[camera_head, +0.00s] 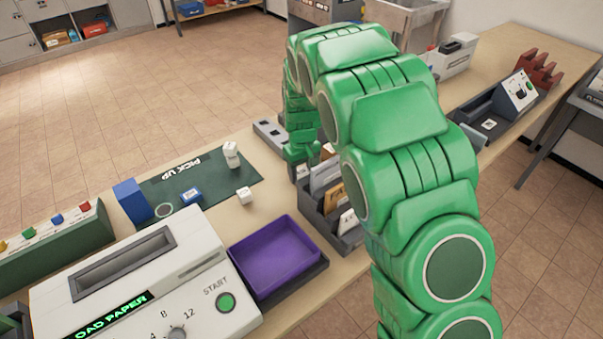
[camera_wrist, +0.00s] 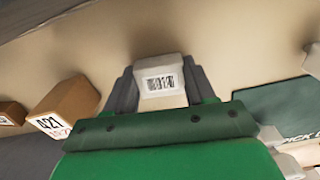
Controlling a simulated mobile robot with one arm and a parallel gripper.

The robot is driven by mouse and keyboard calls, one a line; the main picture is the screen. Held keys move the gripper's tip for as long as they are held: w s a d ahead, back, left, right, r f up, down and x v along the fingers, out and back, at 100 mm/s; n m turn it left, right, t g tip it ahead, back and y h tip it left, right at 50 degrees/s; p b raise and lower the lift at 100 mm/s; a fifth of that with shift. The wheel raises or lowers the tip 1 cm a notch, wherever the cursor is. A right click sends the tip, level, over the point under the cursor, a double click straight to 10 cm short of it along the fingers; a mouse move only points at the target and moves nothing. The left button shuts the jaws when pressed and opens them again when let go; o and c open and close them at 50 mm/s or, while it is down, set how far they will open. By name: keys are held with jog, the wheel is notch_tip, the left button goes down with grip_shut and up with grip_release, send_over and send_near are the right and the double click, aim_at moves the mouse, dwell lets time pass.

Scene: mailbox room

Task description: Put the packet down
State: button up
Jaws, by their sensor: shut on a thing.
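My gripper (camera_wrist: 160,90) is shut on a small cream packet (camera_wrist: 160,84) with a barcode label facing the wrist camera. Its grey fingers press on the packet's two sides. In the head view my gripper (camera_head: 299,167) hangs between the green pick-up mat and the grey sorter (camera_head: 318,203). There the packet is too small and too hidden to make out clearly. I cannot tell whether the packet touches the surface below it.
A purple tray (camera_head: 270,257) stands in front. A brown box marked 421 (camera_wrist: 68,108) is left of my gripper.

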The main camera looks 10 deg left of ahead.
notch_tip(320, 180, up, 10)
jog(key=s+a+r, duration=0.3)
jog(key=s+a, duration=0.1)
jog(key=a, duration=0.4)
jog(key=s+a+r, duration=0.3)
jog(key=s+a, duration=0.2)
jog(key=a, duration=0.3)
jog(key=s+a+r+n, duration=0.1)
jog(key=s+a+r, duration=0.3)
jog(key=s+a, duration=0.4)
jog(key=s+a+r, duration=0.4)
jog(key=s+a, duration=0.3)
jog(key=s, duration=0.3)
send_over(126, 189)
jog(key=s+d, duration=0.1)
notch_tip(126, 189, down, 8)
jog(key=shift+d+f, duration=0.1)
jog(key=shift+w+a+f, duration=0.3)
jog(key=shift+a+f, duration=0.1)
jog(key=shift+f, duration=0.1)
jog(key=shift+w+a+f, duration=0.1)
jog(key=shift+a+f, duration=0.1)
jog(key=shift+f, duration=1.6)
